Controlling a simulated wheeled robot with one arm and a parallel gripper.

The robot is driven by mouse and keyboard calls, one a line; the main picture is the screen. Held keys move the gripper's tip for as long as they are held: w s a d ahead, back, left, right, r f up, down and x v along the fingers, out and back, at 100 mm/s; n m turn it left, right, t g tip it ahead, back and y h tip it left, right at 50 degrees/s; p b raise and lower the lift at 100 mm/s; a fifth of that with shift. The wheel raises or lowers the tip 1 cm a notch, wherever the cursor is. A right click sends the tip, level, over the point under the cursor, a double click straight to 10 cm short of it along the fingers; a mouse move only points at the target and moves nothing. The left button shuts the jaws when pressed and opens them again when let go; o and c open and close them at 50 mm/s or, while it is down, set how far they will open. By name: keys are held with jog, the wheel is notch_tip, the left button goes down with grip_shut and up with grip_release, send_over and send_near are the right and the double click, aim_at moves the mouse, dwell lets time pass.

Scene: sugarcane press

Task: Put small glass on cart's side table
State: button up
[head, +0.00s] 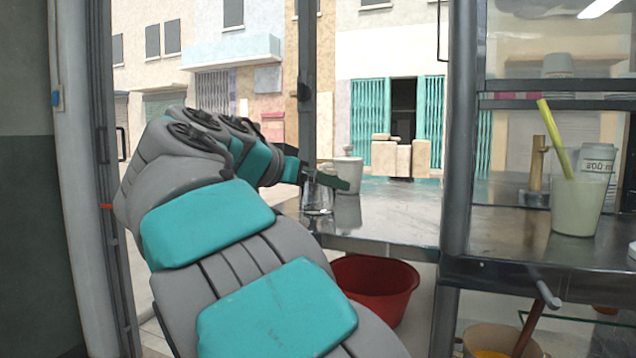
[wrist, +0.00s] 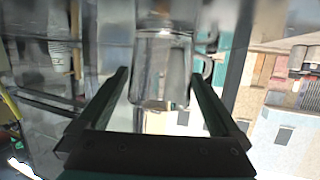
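The small clear glass (head: 318,198) is upright at the near left edge of the metal side table (head: 395,222) in the head view. My gripper (head: 327,181) is at the glass, with its dark green fingers level with the glass's upper part. In the upside-down wrist view, the glass (wrist: 160,75) shows between the two fingertips of my gripper (wrist: 160,76). The fingers are spread apart with the glass between them. I cannot tell whether they touch it. My arm hides part of the table's left end.
A white cup (head: 348,174) stands close behind the glass. A metal post (head: 459,130) divides the side table from the counter (head: 560,245) at right, which holds a large cup with a yellow-green stick (head: 577,205). A red basin (head: 375,288) is below. The table's middle is clear.

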jog(key=v, duration=1.2)
jog(key=shift+r, duration=0.1)
